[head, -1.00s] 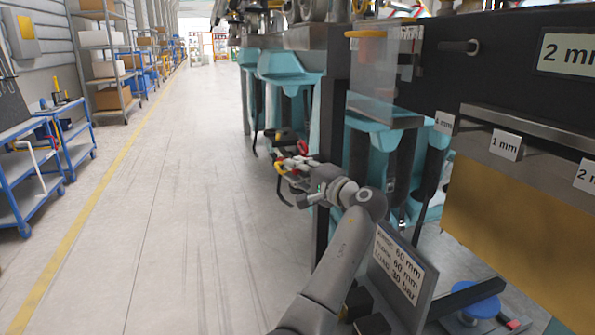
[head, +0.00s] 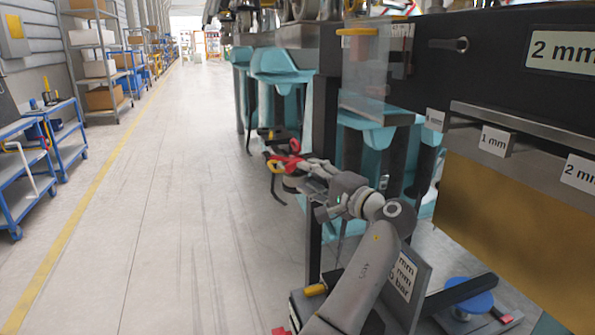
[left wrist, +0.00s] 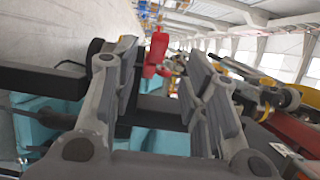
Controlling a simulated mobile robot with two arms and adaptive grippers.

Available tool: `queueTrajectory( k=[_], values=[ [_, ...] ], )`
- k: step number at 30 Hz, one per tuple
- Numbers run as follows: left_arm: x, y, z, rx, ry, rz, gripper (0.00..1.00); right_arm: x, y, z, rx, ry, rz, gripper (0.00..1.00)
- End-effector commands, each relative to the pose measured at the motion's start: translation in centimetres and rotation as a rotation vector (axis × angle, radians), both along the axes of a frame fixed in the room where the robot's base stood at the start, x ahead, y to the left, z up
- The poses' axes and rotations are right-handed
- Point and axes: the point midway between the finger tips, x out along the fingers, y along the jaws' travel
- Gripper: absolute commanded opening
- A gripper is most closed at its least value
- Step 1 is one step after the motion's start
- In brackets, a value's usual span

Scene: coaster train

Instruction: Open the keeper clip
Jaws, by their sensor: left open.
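A red lever-like piece, probably the keeper clip (left wrist: 157,55), shows between my fingers in the left wrist view, beyond a dark bar. In the head view red parts (head: 293,146) show low beside the teal machine, just past my left gripper (head: 297,167). In the left wrist view my left gripper (left wrist: 165,68) is open, its two grey fingers on either side of the red piece. I cannot tell whether they touch it. Whether the clip is open or shut is too small to tell. My right gripper is out of view.
The machine's teal covers (head: 372,130) and a clear guard (head: 375,75) stand close to my left arm. A tilted sign (head: 408,278) is partly behind that arm. The grey floor (head: 180,200) to the left is clear, with blue carts (head: 40,160) beyond.

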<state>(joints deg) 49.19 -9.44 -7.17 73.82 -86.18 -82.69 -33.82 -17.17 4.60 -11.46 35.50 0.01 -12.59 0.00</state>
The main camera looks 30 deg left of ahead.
Motion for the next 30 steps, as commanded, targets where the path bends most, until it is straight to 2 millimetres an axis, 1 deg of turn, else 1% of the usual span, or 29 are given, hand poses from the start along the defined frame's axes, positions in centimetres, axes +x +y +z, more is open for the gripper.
queueTrajectory(
  k=[1,3,6,9,25,28,29,30],
  values=[
    [-0.3,-1.0,0.0,-0.002,0.0,-0.002,0.41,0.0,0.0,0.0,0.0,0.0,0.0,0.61],
    [-0.7,-2.0,0.0,-0.001,0.0,-0.002,0.41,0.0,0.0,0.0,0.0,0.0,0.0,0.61],
    [-1.1,-3.1,0.0,0.0,0.0,-0.001,0.41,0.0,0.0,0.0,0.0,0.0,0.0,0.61],
    [-1.4,-3.7,0.0,0.0,0.0,0.0,0.41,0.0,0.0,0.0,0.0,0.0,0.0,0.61],
    [-1.4,-3.8,0.0,-0.001,-0.001,0.001,0.41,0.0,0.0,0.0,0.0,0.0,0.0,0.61],
    [-1.6,-3.5,-1.2,-0.02,0.002,-0.004,0.41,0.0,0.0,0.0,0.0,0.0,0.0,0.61],
    [-1.7,-3.4,-1.9,-0.033,0.005,-0.008,0.41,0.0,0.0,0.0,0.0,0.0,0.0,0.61],
    [-1.9,-3.1,-3.1,-0.057,0.007,-0.014,0.41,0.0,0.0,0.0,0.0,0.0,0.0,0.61]
  ],
)
